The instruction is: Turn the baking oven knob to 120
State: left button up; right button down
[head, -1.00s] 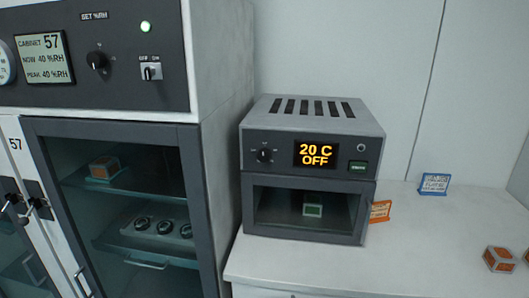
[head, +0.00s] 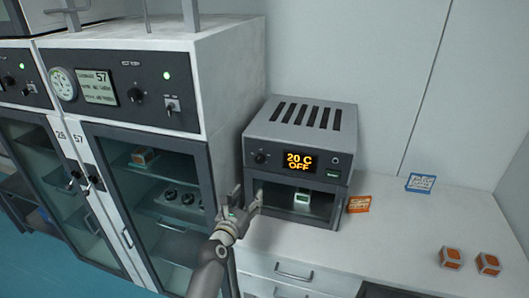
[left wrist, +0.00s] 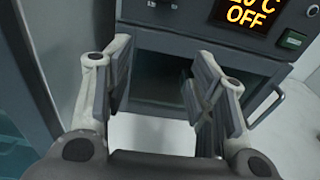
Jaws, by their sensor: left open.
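The baking oven (head: 300,120) is a grey box with a vented top, standing on a white counter. Its small black knob (head: 261,157) sits at the left of the front panel. The orange display (head: 300,162) reads 20 C OFF; part of it also shows in the left wrist view (left wrist: 246,14). My left gripper (head: 246,198) is open and empty, in front of the oven's lower left corner, below the knob and apart from it. In the left wrist view the open fingers (left wrist: 160,82) face the oven's glass door. My right gripper is not in view.
A tall humidity cabinet (head: 220,75) stands close to the oven's left. An orange card (head: 358,204), a blue card (head: 421,183) and two orange-and-white cubes (head: 450,257) lie on the counter (head: 400,230) to the right. A block (head: 301,198) sits inside the oven.

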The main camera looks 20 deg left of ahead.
pick_arm(q)
jog(key=n, duration=0.2)
send_near(259, 160)
jog(key=s, duration=0.2)
jog(key=shift+t, duration=0.4)
jog(key=w+b, duration=0.1)
jog(key=w, duration=0.2)
jog(key=w+b, duration=0.2)
jog(key=w, duration=0.1)
jog(key=w+f+b, duration=0.1)
jog(key=w, duration=0.2)
jog(key=shift+d, duration=0.2)
jog(key=shift+w+b, duration=0.55)
jog(key=shift+w, duration=0.35)
jog(key=shift+r, duration=0.1)
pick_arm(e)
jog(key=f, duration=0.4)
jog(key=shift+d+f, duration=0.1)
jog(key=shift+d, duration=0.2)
pick_arm(q)
jog(key=shift+c, duration=0.2)
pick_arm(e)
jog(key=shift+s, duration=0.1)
pick_arm(q)
jog(key=c, duration=1)
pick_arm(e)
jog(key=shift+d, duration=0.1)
